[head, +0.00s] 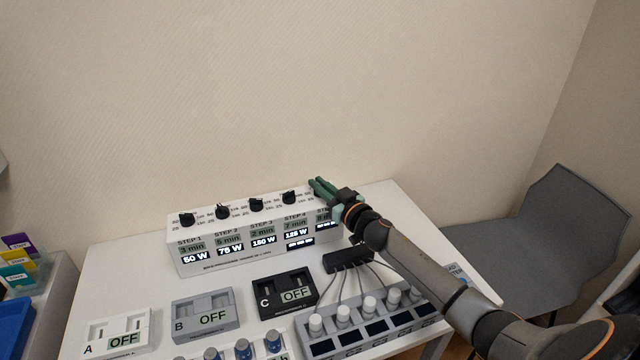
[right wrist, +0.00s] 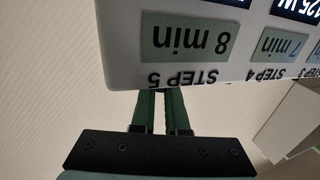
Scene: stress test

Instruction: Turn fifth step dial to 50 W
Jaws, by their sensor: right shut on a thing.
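The white step panel (head: 225,262) stands at the back of the table. Its first four black dials show along the top, the fourth (head: 289,197) just left of my right gripper. The fifth dial is hidden behind the green fingers of my right gripper (head: 318,185), which is shut on it. In the right wrist view the fingers (right wrist: 158,112) are close together and reach behind the panel's edge, beside the upside-down STEP 5 label (right wrist: 182,77) and its 8 min display (right wrist: 188,40). The fifth watt reading is not legible. My left gripper is not in view.
Boxes A (head: 100,336), B (head: 190,305) and C (head: 270,285), all reading OFF, stand in front of the panel. A black block (head: 345,260) with cables and a grey rack with white-capped knobs (head: 318,348) lie below my right arm. A grey chair (head: 560,225) is at right.

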